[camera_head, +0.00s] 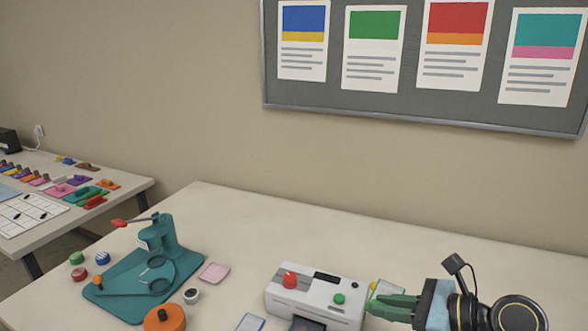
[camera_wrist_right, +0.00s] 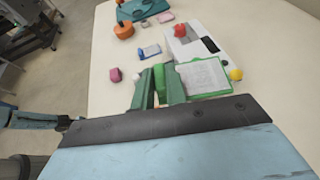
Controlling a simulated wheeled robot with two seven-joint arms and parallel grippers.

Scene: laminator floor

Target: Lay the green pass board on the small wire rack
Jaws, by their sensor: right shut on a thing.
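The green pass board (camera_wrist_right: 203,75) has a pale grey face and a green rim. In the wrist view it lies against the right-hand finger of my right gripper (camera_wrist_right: 160,88), above the table. My right gripper is shut on it; the exact grip is hard to see between the green fingers. In the head view the gripper (camera_head: 392,303) is at the lower right, beside the white machine, and a pale, green-edged part of the board (camera_head: 381,287) shows behind the fingers. I cannot make out the small wire rack in either view. My left gripper is not in view.
The white laminator (camera_head: 318,295) with red and green knobs stands left of the gripper. A teal press (camera_head: 170,255), an orange round piece (camera_head: 165,318) and a pink pad (camera_head: 214,272) lie farther left. The table behind the laminator is clear.

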